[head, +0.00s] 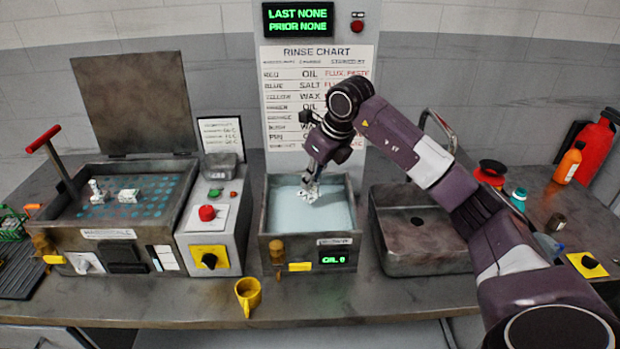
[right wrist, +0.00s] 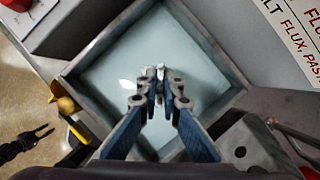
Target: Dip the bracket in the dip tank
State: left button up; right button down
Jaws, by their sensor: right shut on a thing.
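The dip tank (head: 268,222) is a grey metal box with pale liquid, a wooden knob and a green "OIL 0" display on its front. My right gripper (head: 312,184) reaches down over the tank from above. It is shut on the bracket (head: 308,194), a small pale metal piece at the liquid's surface. I cannot tell how deep it is. In the right wrist view my right gripper (right wrist: 160,90) points down at the liquid, and the bracket (right wrist: 160,72) shows only as a small pale bit between the fingertips. My left gripper is not clearly in view.
Left of the tank stand a control box (head: 209,225) and an open-lidded machine (head: 112,232) holding small white pieces. A sink (head: 415,255) is close on the right. Bottles (head: 568,163) are at the far right.

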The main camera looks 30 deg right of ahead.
jog(key=shift+w+a+f+b, duration=0.1)
jog(key=shift+f+b, duration=0.8)
jog(key=shift+f, duration=0.65)
jog(key=shift+f+b, duration=1.15)
jog(key=shift+f, duration=0.55)
jog(key=shift+f+b, duration=2.35)
jog(key=shift+f, duration=1.1)
notch_tip(320, 180, up, 16)
jog(key=p, duration=1.2)
send_over(309, 192)
jog(key=shift+d+b, duration=0.2)
jog(key=shift+b, duration=0.1)
